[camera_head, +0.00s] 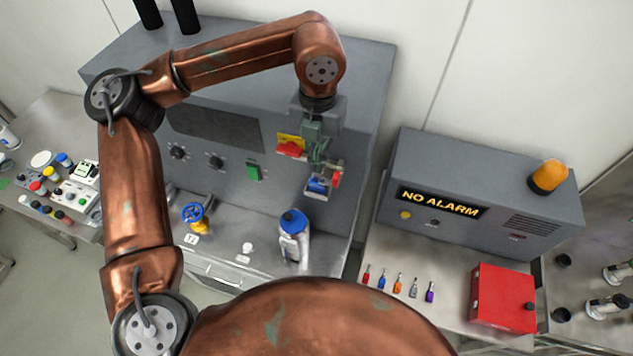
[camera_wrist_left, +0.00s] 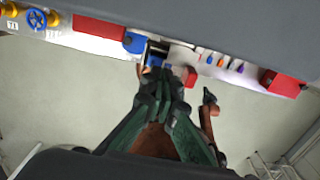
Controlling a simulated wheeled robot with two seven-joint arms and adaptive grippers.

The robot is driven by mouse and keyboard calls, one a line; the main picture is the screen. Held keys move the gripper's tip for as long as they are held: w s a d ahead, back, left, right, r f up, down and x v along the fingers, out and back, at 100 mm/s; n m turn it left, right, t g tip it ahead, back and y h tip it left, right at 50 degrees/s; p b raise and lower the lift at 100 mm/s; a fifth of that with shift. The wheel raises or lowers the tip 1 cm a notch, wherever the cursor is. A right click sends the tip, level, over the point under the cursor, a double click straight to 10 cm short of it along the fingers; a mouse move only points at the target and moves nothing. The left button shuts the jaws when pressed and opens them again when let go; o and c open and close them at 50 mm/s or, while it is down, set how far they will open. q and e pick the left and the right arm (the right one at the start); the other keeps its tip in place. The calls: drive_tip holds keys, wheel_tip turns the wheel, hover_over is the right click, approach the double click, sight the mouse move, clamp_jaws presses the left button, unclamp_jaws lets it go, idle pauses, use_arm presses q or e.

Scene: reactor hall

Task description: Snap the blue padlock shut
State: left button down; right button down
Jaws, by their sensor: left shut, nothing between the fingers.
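The blue padlock (camera_head: 318,184) hangs at the front of the grey cabinet, just below my left gripper (camera_head: 322,160). In the left wrist view, a small blue part (camera_wrist_left: 155,61) shows just past the fingertips. My left gripper (camera_wrist_left: 163,82) is shut and empty, its fingers close to the padlock. I cannot tell whether they touch it or whether its shackle is closed. A red handle on a yellow plate (camera_head: 291,147) sits left of the gripper. A small red piece (camera_head: 337,179) is right of the padlock.
A blue-capped bottle (camera_head: 293,238) and a blue valve wheel (camera_head: 194,216) stand on the ledge below. Right are an alarm box (camera_head: 400,165), several small coloured tools (camera_head: 398,284) and a red box (camera_head: 503,298).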

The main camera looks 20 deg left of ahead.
use_arm(q)
drive_tip(key=shift+f+b, duration=0.4)
drive_tip(key=shift+f, duration=0.15)
drive_tip(key=shift+f+b, duration=0.35)
drive_tip(key=shift+f, duration=0.15)
drive_tip(key=shift+r, duration=0.15)
drive_tip(key=shift+r+p, duration=0.8)
drive_tip(key=shift+r, duration=0.55)
drive_tip(key=shift+r+p, duration=0.85)
drive_tip(key=shift+r, duration=0.8)
